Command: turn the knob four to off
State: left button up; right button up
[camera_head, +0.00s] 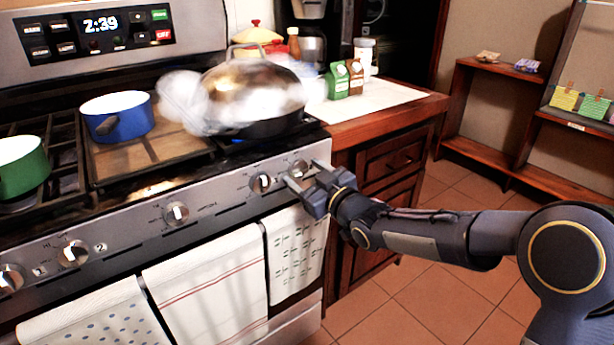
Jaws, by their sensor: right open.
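The stove's slanted front panel (215,202) carries several silver knobs in a row. The rightmost knob (299,168) appears to be knob four, though I cannot read its label. My right gripper (305,174) is open at this knob, one finger at its lower left and the other to its right. I cannot tell whether the fingers touch it. Another knob (262,183) sits just left of the gripper. My left gripper is not in view.
A blue pot (117,117) and a green pot (22,165) stand farther left. Towels (210,275) hang below the panel. A wooden counter (385,112) lies to the right.

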jog(key=c, duration=1)
jog(key=shift+o, duration=0.2)
jog(key=shift+m, duration=0.4)
jog(key=m, duration=0.4)
jog(key=shift+m, duration=0.3)
jog(key=m+b, duration=0.1)
jog(key=m, duration=0.3)
jog(key=shift+m, duration=0.3)
jog(key=m, duration=0.3)
jog(key=shift+m+b, duration=0.3)
jog(key=shift+b, duration=0.05)
jog(key=shift+a+m+b, duration=0.1)
jog(key=shift+m+b, duration=0.65)
jog(key=shift+m, duration=1.45)
jog(key=shift+r, duration=0.1)
